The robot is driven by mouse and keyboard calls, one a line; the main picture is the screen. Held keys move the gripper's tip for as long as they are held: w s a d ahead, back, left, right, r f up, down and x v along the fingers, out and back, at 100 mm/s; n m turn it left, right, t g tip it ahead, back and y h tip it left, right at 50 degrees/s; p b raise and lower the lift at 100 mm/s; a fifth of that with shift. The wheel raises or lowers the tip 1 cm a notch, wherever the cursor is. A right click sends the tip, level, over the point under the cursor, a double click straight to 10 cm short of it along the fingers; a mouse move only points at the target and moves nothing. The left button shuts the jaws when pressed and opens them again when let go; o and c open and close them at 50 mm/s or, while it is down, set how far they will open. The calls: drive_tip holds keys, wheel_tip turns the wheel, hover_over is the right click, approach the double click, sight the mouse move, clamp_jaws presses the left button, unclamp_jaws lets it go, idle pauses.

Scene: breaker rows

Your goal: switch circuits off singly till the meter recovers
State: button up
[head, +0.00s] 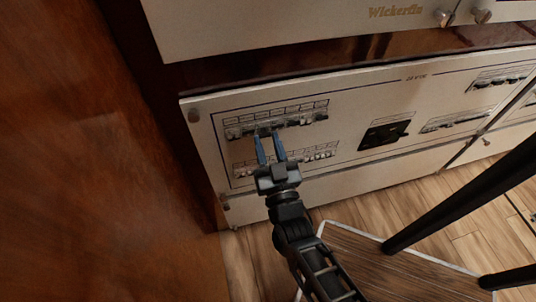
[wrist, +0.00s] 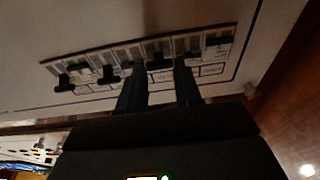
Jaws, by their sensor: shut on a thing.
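The white breaker panel (head: 350,102) carries an upper row of breakers (head: 298,119) and a lower row (head: 318,155) at its left. My gripper (head: 265,134) reaches the upper row with its two blue fingers a little apart. In the wrist view my gripper (wrist: 158,72) has one finger on each side of a black breaker lever (wrist: 159,62) and is shut on it. Other levers in that row (wrist: 108,73) stand at differing heights. A dark square unit (head: 385,134) sits right of the rows; I cannot tell whether it is the meter, and no reading is legible.
More small breaker rows (head: 455,121) lie farther right on the panel. A brown wooden wall (head: 90,150) stands close on the left. Another white panel (head: 300,22) is above. Wooden floor (head: 375,205) shows below, with dark bars (head: 470,195) crossing at the right.

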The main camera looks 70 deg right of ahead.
wheel_tip(320, 180, down, 2)
drive_tip(key=t+h+b, duration=0.1)
drive_tip(key=b, duration=0.2)
drive_tip(key=t+h+b, duration=0.1)
drive_tip(key=b, duration=0.2)
drive_tip(key=shift+w+f+b, duration=0.15)
drive_tip(key=shift+f+b, duration=0.1)
drive_tip(key=shift+b, duration=0.05)
drive_tip(key=h+b, duration=0.1)
drive_tip(key=b, duration=0.1)
drive_tip(key=t+h+b, duration=0.1)
drive_tip(key=b, duration=0.1)
drive_tip(key=shift+w+d+f, duration=0.1)
drive_tip(key=shift+d+f, duration=0.15)
drive_tip(key=shift+t+b, duration=0.3)
drive_tip(key=shift+b, duration=0.4)
drive_tip(key=shift+h, duration=0.3)
drive_tip(key=shift+d+r, duration=0.1)
drive_tip(key=o, duration=1)
drive_tip(key=shift+o, duration=0.2)
drive_tip(key=v, duration=0.7)
drive_tip(key=shift+a+f+b, duration=0.25)
drive_tip(key=shift+f+b, duration=0.05)
drive_tip(key=shift+b, duration=0.1)
